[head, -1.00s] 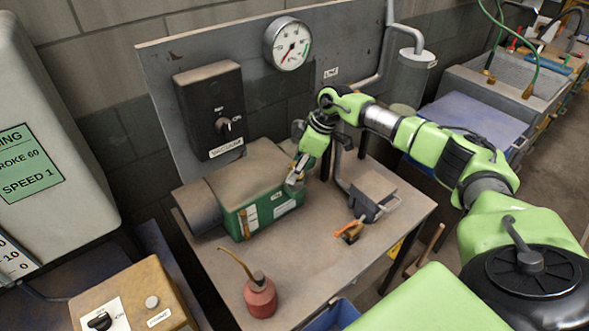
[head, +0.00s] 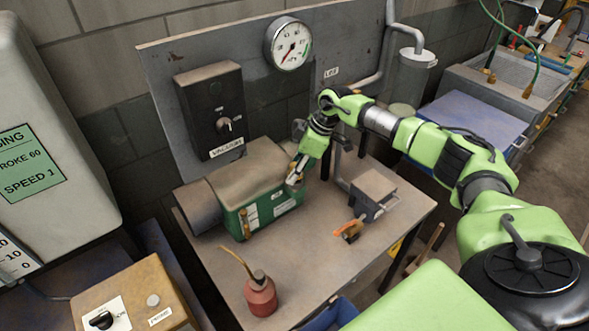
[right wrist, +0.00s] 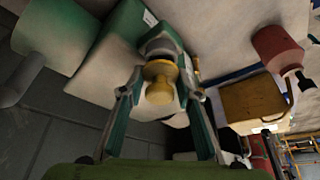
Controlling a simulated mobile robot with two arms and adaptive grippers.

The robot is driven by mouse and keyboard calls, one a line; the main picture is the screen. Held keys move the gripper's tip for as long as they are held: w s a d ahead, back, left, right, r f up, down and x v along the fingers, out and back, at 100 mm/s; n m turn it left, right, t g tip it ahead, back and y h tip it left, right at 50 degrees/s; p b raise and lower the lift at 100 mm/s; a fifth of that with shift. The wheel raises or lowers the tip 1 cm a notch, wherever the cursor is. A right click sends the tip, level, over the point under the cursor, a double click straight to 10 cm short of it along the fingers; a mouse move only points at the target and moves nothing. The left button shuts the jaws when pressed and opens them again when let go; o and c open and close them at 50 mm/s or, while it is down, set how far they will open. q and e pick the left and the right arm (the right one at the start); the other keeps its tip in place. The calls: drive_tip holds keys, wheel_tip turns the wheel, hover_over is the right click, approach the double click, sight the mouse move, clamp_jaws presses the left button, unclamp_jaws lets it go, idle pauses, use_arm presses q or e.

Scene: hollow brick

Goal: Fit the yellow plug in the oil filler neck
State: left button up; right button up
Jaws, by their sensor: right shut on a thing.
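My right gripper (head: 293,182) is at the right end of the green pump (head: 270,211), close against its upper corner. In the right wrist view the yellow plug (right wrist: 159,84) is between the fingers of my right gripper (right wrist: 166,72), which is shut on it. The plug's round knob faces the camera, with a wider flange behind it. Whatever is beyond the flange is mostly hidden, so I cannot tell whether the plug is seated in the filler neck. My left gripper is in neither view.
A red oil can (head: 261,297) stands at the table's front. A grey box (head: 372,193) with an orange-handled valve (head: 349,231) is right of the pump. A black switch box (head: 211,108) and a gauge (head: 288,44) hang behind. The table middle is clear.

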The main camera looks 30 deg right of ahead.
drive_tip(key=shift+s+f, duration=0.1)
drive_tip(key=shift+f, duration=0.35)
drive_tip(key=o, duration=1)
drive_tip(key=shift+o, duration=0.8)
drive_tip(key=shift+f, duration=0.1)
drive_tip(key=v, duration=1.2)
